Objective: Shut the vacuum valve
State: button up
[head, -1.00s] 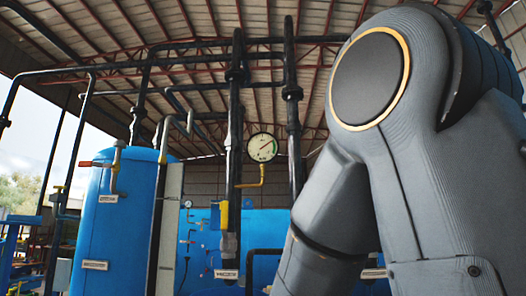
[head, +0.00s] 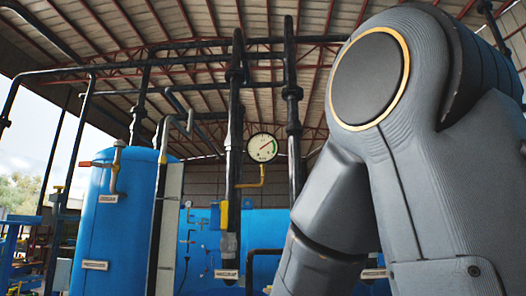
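A yellow valve handle (head: 224,214) stands upright along a thick dark vertical pipe (head: 234,130) in the middle of the head view. A small label plate (head: 227,274) sits at the foot of this pipe; its lettering is too small to read surely, so I cannot be certain that this is the vacuum valve. The handle lies in line with the pipe. My grey arm fills the right side of the view and hides what is behind it. My gripper is out of view, so its distance from the handle does not show.
A round pressure gauge (head: 262,148) on a yellow elbow pipe stands right of the valve pipe. A blue upright tank (head: 112,215) with a red-handled valve (head: 92,164) stands at left. A large blue vessel (head: 262,230) lies behind. Another dark vertical pipe (head: 294,130) runs beside my arm.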

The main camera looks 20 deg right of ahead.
aim_at(225, 205)
jog(key=z, duration=0.05)
jog(key=k, duration=0.6)
jog(key=u, duration=0.7)
jog(key=i, duration=0.95)
jog(key=z, duration=0.45)
